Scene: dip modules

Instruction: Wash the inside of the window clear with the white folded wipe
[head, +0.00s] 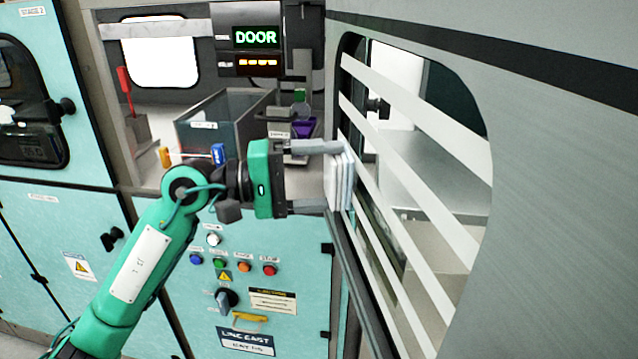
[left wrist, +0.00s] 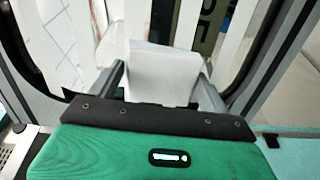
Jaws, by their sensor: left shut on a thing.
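My left gripper (head: 318,176) is shut on the white folded wipe (head: 338,182) at the near-left edge of the window. The wipe is pressed close to or against the pane; exact contact I cannot tell. In the left wrist view the wipe (left wrist: 163,74) stands between the two fingers of my left gripper (left wrist: 163,85). The window (head: 415,190) is in an open grey door panel on the right. Whitish diagonal bands (head: 412,97) cross its pane with clear strips between them. The bands also show behind the wipe in the left wrist view. My right gripper is not in view.
Behind my left arm is a teal cabinet with buttons (head: 240,266) and a knob. Inside the open bay are a grey bin (head: 222,128), a red-handled tool (head: 124,82) and small coloured items. A display (head: 256,37) reads DOOR. The grey door frame surrounds the window closely.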

